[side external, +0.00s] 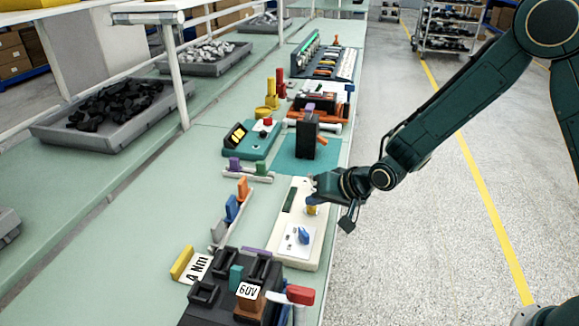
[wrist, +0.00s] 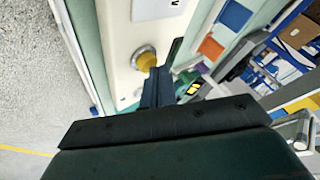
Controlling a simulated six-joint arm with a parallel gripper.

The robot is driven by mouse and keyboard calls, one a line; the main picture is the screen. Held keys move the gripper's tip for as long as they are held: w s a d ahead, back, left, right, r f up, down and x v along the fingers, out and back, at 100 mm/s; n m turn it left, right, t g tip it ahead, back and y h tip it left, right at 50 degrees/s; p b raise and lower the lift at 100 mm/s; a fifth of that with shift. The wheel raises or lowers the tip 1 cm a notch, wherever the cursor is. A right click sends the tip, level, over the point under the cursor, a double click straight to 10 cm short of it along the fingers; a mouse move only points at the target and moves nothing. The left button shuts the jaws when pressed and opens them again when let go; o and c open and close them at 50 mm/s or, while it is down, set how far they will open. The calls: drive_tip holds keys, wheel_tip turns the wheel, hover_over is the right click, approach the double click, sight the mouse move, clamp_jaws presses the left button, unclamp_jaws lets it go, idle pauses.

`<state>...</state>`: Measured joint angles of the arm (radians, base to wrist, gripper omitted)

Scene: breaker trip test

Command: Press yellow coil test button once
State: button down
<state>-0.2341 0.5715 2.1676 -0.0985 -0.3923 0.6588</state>
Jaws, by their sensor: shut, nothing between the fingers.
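The yellow button (wrist: 147,60) sits in a round grey collar on a cream panel (wrist: 118,45) in the wrist view. In the side view the yellow button (side external: 311,209) shows just below my gripper (side external: 313,196), on the cream panel (side external: 283,240). My gripper is shut and empty. In the wrist view its fingertips (wrist: 160,72) lie right beside the button and overlap its edge. I cannot tell whether they touch it or whether the button is pressed in. A blue switch (side external: 303,236) on a white plate is on the same panel.
A black block with an orange lever (side external: 306,137) stands on a teal mat behind the panel. A black fixture marked 60V (side external: 232,290) is in front. Blue and orange pieces (side external: 232,208) stand in a rack to the left.

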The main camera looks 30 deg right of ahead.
sight(315, 212)
drive_tip(key=shift+f, duration=0.15)
idle(0.3)
drive_tip(key=shift+r, duration=0.95)
drive_tip(key=shift+r, duration=2.5)
